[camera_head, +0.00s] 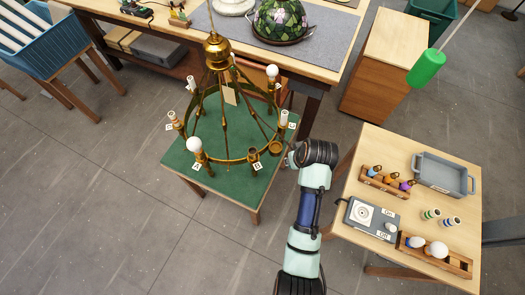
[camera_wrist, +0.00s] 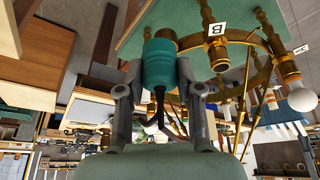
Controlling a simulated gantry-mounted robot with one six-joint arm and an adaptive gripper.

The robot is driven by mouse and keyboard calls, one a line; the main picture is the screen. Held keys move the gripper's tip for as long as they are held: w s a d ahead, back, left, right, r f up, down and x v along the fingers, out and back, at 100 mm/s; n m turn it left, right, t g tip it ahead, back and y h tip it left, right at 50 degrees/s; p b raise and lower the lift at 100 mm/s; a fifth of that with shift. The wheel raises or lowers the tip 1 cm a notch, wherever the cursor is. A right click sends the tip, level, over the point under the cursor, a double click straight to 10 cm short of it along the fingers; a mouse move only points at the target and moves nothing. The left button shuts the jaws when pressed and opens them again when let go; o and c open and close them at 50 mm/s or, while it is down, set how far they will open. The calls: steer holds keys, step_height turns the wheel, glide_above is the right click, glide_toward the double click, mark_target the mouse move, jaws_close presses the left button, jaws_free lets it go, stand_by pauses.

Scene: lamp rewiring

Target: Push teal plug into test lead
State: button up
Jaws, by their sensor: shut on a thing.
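My gripper (camera_wrist: 157,72) is shut on the teal plug (camera_wrist: 158,65), a ribbed teal cylinder with a dark cord bending away below it. The plug's far end meets a grey and brown collar (camera_wrist: 160,38); I cannot tell whether they touch or how far one is inside the other. In the head view my gripper (camera_head: 291,157) is at the right edge of the brass chandelier (camera_head: 230,158), beside a brown cup (camera_head: 275,149), and the plug is hidden. I cannot clearly make out the test lead.
The chandelier stands on a green-topped table (camera_head: 232,185) with bulbs and lettered tags around its ring. At right, a wooden table (camera_head: 440,250) holds a grey tray (camera_head: 443,174), a tester box (camera_head: 370,217) and bulb racks. A green cylinder (camera_head: 427,68) hangs at upper right.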

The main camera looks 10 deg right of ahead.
steer(key=s+d+f+p, duration=0.1)
steer(key=s+d+f, duration=0.1)
steer(key=s+d, duration=0.35)
steer(key=s+d+f, duration=0.1)
steer(key=s+d, duration=0.2)
steer(key=d, duration=0.5)
steer(key=n+p, duration=0.1)
steer(key=p, duration=0.1)
glide_above(360, 209)
steer(key=s, duration=0.1)
steer(key=f, duration=0.3)
steer(key=shift+s+f, duration=0.2)
steer(key=shift+f, duration=0.05)
steer(key=shift+s+d, duration=0.15)
steer(key=shift+s, duration=0.05)
steer(key=shift+w+f+b, duration=0.1)
steer(key=shift+f+b, duration=1.9)
steer(key=shift+f, duration=0.1)
steer(key=shift+f, duration=0.15)
steer(key=o, duration=1.2)
